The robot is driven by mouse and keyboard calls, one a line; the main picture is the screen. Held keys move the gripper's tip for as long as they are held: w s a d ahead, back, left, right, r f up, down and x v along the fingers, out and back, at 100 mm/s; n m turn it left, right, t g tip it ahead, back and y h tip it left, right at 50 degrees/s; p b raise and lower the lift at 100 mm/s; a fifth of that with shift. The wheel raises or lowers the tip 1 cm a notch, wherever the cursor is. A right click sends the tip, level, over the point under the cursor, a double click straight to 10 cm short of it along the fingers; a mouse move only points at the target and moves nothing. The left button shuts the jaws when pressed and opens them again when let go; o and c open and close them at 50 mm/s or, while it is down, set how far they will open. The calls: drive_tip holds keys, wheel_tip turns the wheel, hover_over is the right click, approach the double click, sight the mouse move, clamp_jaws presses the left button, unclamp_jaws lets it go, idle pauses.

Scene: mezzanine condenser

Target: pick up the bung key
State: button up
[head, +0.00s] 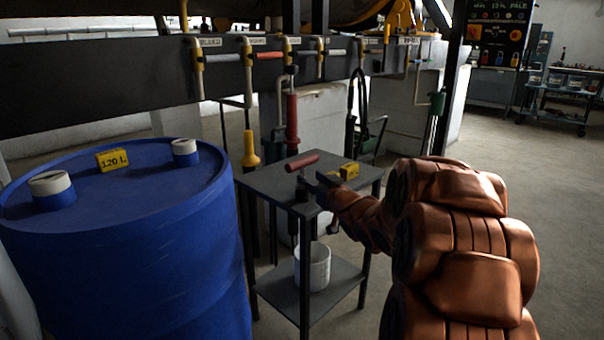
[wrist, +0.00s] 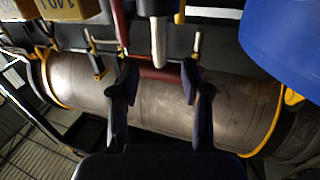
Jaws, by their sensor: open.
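The bung key (head: 302,161) looks like a T-shaped tool with a dull red crossbar on a short stem. It stands upright on the small grey table. My gripper (head: 318,180) is open beside it, just to the right of the stem. In the wrist view, which looks upside down, the red crossbar (wrist: 157,72) lies across the gap between my two open fingers (wrist: 159,80), with a pale stem running upward from its middle. The fingers overlap the crossbar's ends in the picture. I cannot tell whether they touch it.
A yellow labelled box (head: 349,171) sits on the table (head: 262,183) close to my gripper. A white bucket (head: 313,266) stands on the lower shelf. A large blue drum (head: 120,245) is at left. Valves with handles line the dark beam (head: 100,75) behind. Floor is open at right.

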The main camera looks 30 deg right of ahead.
sight(304, 174)
drive_tip(key=shift+w+d+f+b, duration=0.1)
drive_tip(key=shift+w+b, duration=0.25)
drive_tip(key=shift+w, duration=0.95)
drive_tip(key=shift+w+d+f+b, duration=0.1)
drive_tip(key=shift+w+b, duration=0.25)
drive_tip(key=shift+w, duration=0.95)
drive_tip(key=shift+w+r, duration=0.2)
drive_tip(key=shift+w, duration=0.1)
clamp_jaws()
